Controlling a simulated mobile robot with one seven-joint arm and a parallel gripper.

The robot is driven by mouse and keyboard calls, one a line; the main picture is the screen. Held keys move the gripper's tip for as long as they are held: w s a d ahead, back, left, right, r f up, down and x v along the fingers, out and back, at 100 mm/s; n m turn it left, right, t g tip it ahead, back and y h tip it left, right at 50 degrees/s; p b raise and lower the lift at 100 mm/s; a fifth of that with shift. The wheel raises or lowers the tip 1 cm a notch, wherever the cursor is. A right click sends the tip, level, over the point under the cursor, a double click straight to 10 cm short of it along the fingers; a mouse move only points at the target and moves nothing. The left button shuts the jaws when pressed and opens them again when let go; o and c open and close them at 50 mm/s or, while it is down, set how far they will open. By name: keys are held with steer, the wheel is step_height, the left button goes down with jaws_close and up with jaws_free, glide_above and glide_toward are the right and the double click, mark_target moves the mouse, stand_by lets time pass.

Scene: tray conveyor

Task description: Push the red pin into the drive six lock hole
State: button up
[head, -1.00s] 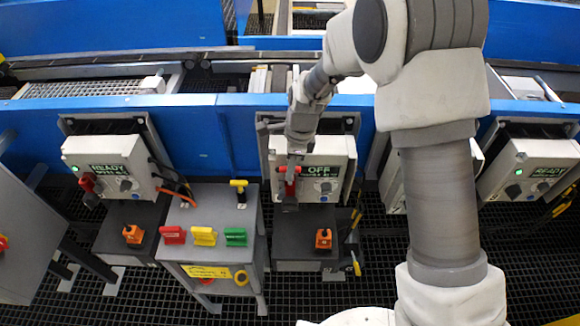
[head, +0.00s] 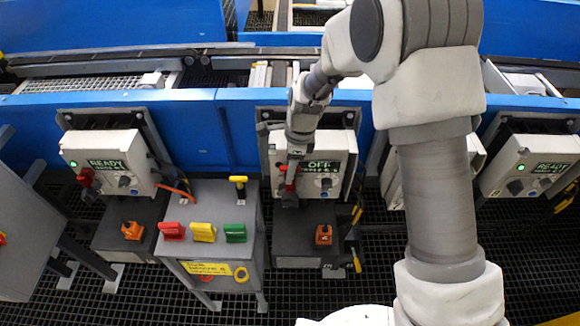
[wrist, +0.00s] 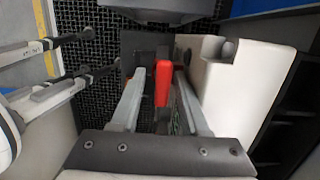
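The drive box (head: 340,146) with a display reading OFF stands in the middle of the head view. My gripper (head: 293,166) is at the left part of its front face, beside a red part (head: 290,186) with a dark block below it. In the wrist view a red upright bar (wrist: 163,86) stands between the two fingers of my gripper (wrist: 161,80), with a gap seen on each side. I cannot tell whether this bar is the red pin or a switch handle. The lock hole is not visible; my gripper covers that area.
A grey stand (head: 208,256) carries red (head: 172,230), yellow (head: 203,231) and green (head: 235,232) blocks and a yellow T-handle (head: 238,182). Boxes reading READY stand left (head: 108,162) and right (head: 525,167). The blue conveyor side (head: 190,115) runs behind.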

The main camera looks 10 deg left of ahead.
steer(key=shift+w+r, duration=0.15)
steer(key=shift+w, duration=0.1)
steer(key=shift+r, duration=0.3)
step_height(320, 180, up, 16)
steer(key=d, duration=0.2)
steer(key=shift+w+d+r, duration=0.15)
steer(key=shift+d+r, duration=0.05)
steer(key=shift+d, duration=0.1)
